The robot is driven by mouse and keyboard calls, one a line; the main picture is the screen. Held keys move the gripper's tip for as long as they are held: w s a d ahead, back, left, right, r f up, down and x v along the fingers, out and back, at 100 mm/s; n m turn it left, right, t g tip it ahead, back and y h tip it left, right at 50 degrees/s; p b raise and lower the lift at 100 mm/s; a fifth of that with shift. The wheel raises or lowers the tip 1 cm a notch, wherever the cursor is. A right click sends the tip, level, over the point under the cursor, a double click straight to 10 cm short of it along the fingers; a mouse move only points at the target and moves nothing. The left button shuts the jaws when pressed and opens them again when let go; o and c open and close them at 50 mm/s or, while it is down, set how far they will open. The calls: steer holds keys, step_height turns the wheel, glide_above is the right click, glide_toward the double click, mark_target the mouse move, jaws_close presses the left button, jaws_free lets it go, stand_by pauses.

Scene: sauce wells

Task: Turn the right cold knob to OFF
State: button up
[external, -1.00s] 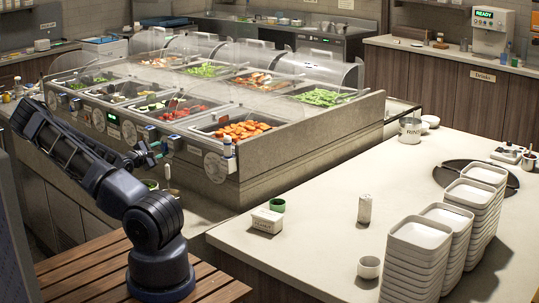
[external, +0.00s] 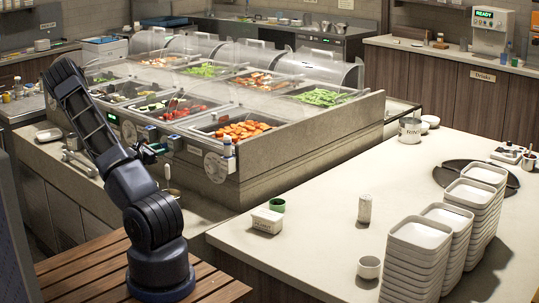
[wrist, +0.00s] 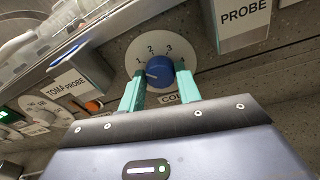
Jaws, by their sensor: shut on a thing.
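The blue cold knob (wrist: 159,73) sits on a round white dial plate numbered 1 to 4 in the wrist view. A pale mark shows on the left part of the knob. In the external view my gripper (external: 155,149) is at the front panel of the food counter (external: 260,160), and the knob cannot be made out there.
A box marked PROBE (wrist: 243,22) juts out right of the knob. Another white dial (wrist: 42,108) and a green display (wrist: 9,117) are at the left.

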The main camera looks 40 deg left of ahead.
steer(key=n, duration=0.4)
steer(key=shift+w+a+r+h, duration=0.1)
steer(key=shift+h, duration=0.2)
steer(key=n, duration=0.4)
steer(key=shift+h, duration=0.3)
steer(key=o, duration=1)
steer(key=s, duration=0.7)
steer(key=s+r, duration=0.1)
steer(key=s, duration=0.3)
steer(key=shift+w, duration=0.15)
